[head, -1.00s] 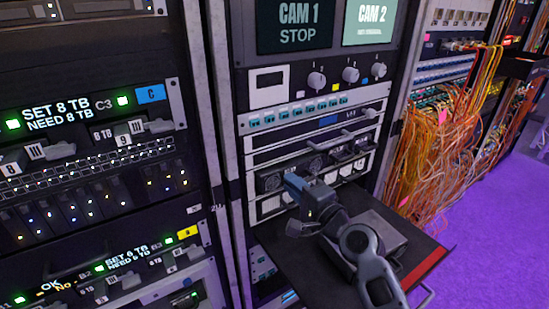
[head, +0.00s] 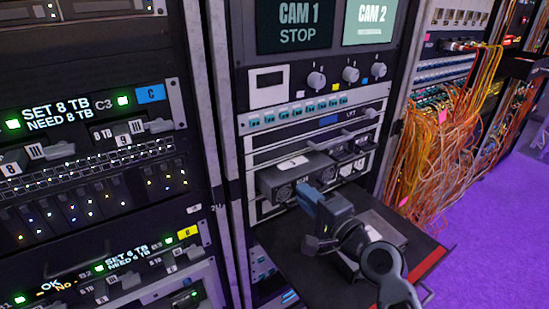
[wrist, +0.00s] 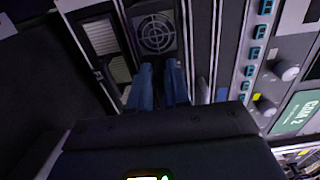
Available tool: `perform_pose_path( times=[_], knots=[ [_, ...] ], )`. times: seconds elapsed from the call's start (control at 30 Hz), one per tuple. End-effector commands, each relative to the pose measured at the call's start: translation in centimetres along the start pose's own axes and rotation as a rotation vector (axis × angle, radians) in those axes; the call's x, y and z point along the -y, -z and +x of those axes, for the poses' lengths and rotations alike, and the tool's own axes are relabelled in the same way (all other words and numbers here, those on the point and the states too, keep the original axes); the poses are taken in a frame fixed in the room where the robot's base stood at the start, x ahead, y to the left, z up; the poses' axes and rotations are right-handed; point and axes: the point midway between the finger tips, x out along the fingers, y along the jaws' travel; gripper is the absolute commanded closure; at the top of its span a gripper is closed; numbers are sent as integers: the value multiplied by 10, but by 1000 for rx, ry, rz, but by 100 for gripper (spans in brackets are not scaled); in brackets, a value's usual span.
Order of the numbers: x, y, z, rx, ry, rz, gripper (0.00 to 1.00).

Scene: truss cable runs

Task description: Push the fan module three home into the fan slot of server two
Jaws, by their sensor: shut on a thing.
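A grey fan module (head: 300,169), seemingly fan module three, juts out of a rack unit in the middle rack in the head view. Its top bears a white label too small to read surely. Its round fan grille (wrist: 157,33) faces me in the wrist view. My gripper (head: 304,193) is at the module's front face; its blue fingers (wrist: 162,84) are close together just below the grille, shut on the module. The exact grip is hidden. The module's rear is inside the unit, out of sight.
A dark pull-out shelf (head: 420,245) with a red edge lies below my arm. Orange cables (head: 440,150) hang at the right. Drive bays fill the left rack.

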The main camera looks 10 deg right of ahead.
Motion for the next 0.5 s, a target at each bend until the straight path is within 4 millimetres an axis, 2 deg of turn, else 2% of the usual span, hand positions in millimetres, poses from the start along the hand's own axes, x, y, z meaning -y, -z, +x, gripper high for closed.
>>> perform_pose_path(
  times=[0.43,0.47,0.5],
  knots=[
    [1,0,-7,0,1,-1,100],
    [1,0,-7,0,1,-1,80],
    [1,0,-7,0,1,-1,77]
  ],
)
